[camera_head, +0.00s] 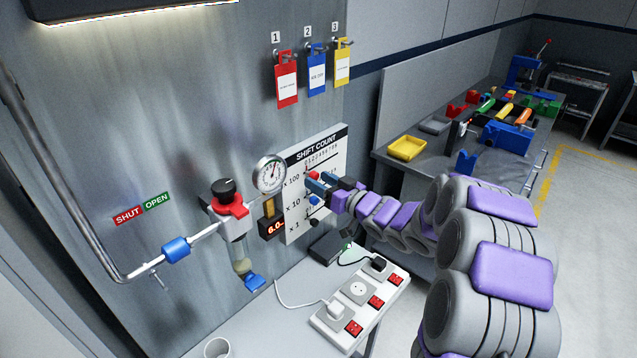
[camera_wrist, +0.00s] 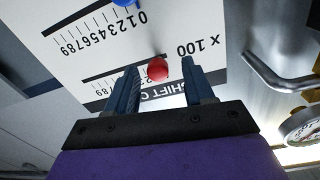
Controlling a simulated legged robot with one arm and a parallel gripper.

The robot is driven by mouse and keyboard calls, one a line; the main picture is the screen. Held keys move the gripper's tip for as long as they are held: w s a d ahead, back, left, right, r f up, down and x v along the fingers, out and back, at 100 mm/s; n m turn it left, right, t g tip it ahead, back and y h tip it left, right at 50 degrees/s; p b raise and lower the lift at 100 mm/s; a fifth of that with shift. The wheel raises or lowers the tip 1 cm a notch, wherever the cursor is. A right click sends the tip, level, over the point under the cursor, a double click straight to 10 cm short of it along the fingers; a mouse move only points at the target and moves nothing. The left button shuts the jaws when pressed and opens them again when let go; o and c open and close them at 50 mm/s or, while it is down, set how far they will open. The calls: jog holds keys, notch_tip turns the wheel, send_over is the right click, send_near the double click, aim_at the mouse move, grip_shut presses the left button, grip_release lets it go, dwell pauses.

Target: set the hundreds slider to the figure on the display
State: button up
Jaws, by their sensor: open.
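The white "SHIFT COUNT" panel (camera_head: 337,143) is on the wall, with rows marked x 100, x 10 and x 1. The x 100 slider's red knob (camera_head: 313,175) is at the row's "x 100" label end. My gripper (camera_head: 322,183) is at this row. In the upside-down wrist view, the red knob (camera_wrist: 158,69) sits between the two open fingers of my gripper (camera_wrist: 162,73), with gaps visible. Most x 100 figures are hidden by my fingers. A small display (camera_head: 272,227) with red digits shows "6.0" and is partly cut off by the panel.
A blue knob (camera_wrist: 125,2) is on the neighbouring row. A round gauge (camera_head: 272,175) and red-topped valve (camera_head: 232,205) stand left of the panel. A power strip (camera_head: 360,305) lies on the shelf below. Tags hang above.

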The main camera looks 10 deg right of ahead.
jog(key=shift+w+a, duration=0.1)
jog(key=shift+w, duration=0.2)
jog(key=shift+w+d, duration=0.15)
jog(key=shift+d, duration=0.1)
jog(key=shift+a, duration=0.3)
jog(key=c, duration=0.4)
grip_shut()
